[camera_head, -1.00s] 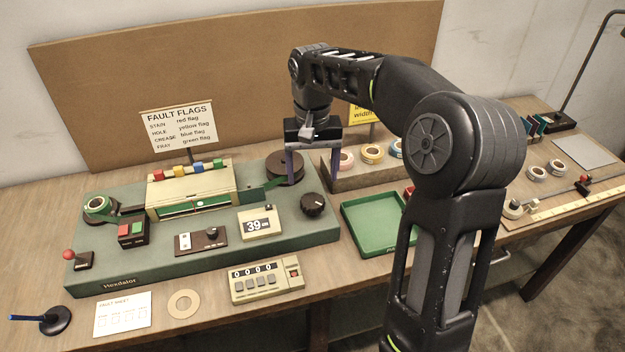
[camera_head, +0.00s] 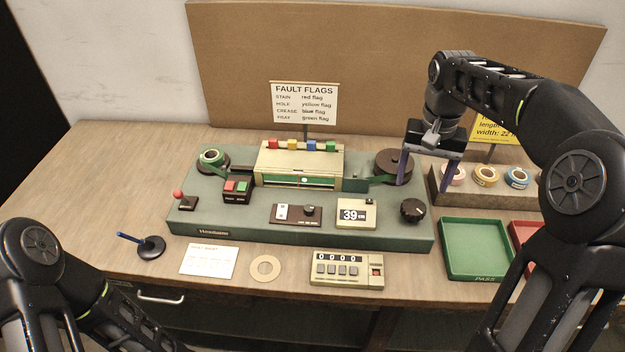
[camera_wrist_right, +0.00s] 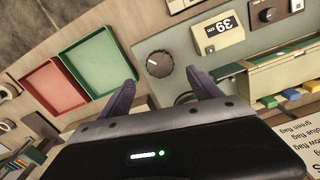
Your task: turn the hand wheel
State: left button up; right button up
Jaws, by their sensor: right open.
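The green machine (camera_head: 330,236) stands on the bench. A dark round knob (camera_head: 412,210), which looks like the hand wheel, sits at its right front corner; it shows in the right wrist view (camera_wrist_right: 159,64) too. A brown reel (camera_head: 393,163) with green tape sits behind it. My right gripper (camera_head: 423,184) is open and empty, pointing down above the machine's right end, its left finger in front of the reel. In the right wrist view the knob appears beyond the gap between the fingers (camera_wrist_right: 163,92), apart from them. My left arm shows at lower left; its gripper is out of frame.
A green tray (camera_head: 476,275) and a red tray (camera_head: 522,238) lie right of the machine. A rack (camera_head: 490,198) of tape rolls stands behind them.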

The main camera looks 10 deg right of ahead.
jog(key=shift+f, duration=0.1)
jog(key=f+b, duration=0.1)
jog(key=b, duration=0.1)
jog(key=shift+w+d+f+b, duration=0.1)
jog(key=shift+d+f+b, duration=0.1)
jog(key=shift+f+b, duration=0.15)
jog(key=n+b, duration=0.1)
jog(key=n, duration=0.3)
jog(key=shift+w+r, duration=0.15)
jog(key=n, duration=0.5)
jog(key=shift+a+r+n+b, duration=0.2)
jog(key=shift+r+n+b, duration=0.05)
jog(key=shift+n+b, duration=0.15)
jog(key=n, duration=0.3)
jog(key=shift+r, duration=0.25)
jog(key=n, duration=0.2)
jog(key=shift+a+r+n, duration=0.15)
jog(key=shift+r+n, duration=0.05)
jog(key=shift+n, duration=0.2)
jog(key=n, duration=0.4)
jog(key=shift+s+r+n, duration=0.1)
jog(key=shift+s+n, duration=0.15)
jog(key=shift+n, duration=0.05)
